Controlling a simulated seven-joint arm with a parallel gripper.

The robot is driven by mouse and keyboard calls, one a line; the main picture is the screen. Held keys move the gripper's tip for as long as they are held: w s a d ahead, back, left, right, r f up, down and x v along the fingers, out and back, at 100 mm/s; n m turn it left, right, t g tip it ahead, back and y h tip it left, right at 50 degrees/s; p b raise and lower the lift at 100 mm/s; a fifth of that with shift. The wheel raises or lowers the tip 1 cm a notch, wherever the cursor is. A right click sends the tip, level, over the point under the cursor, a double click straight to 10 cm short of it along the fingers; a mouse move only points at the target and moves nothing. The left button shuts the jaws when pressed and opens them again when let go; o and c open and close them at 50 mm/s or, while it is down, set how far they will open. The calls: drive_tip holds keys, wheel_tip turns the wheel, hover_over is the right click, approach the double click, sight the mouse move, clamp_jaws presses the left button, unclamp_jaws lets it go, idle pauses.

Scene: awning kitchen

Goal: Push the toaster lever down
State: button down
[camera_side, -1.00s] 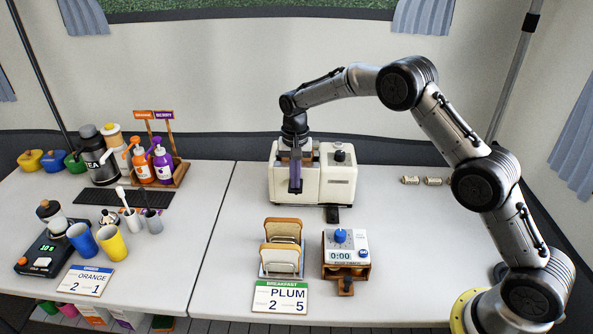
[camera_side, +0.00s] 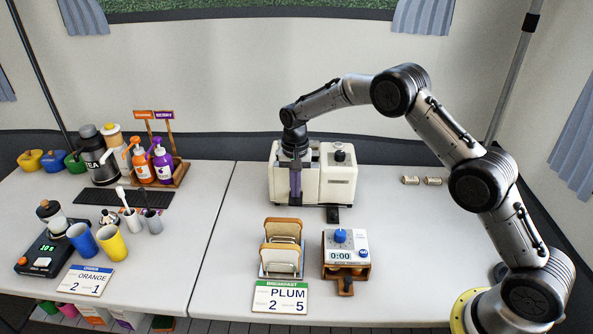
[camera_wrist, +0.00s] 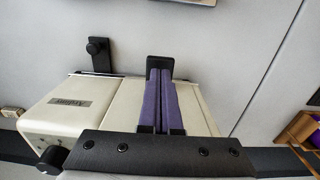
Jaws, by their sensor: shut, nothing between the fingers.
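The cream toaster (camera_side: 338,184) stands at the back of the table, with a dark knob (camera_side: 340,156) on top. A black lever (camera_side: 333,214) sticks out low at its front right; it also shows in the wrist view (camera_wrist: 97,54). My gripper (camera_side: 295,200) is shut and empty, pointing down along the front left of the toaster. Its fingertips (camera_wrist: 158,76) overlap this second lever; I cannot tell whether they touch it.
A toast rack (camera_side: 281,272) and a timer box (camera_side: 345,240) stand in front of the toaster. Bottles, cups and a scale (camera_side: 48,255) fill the left table. The table right of the toaster is mostly clear.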

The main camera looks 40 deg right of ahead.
wheel_tip(320, 180, up, 9)
idle(1.2)
drive_tip(key=shift+r, duration=0.15)
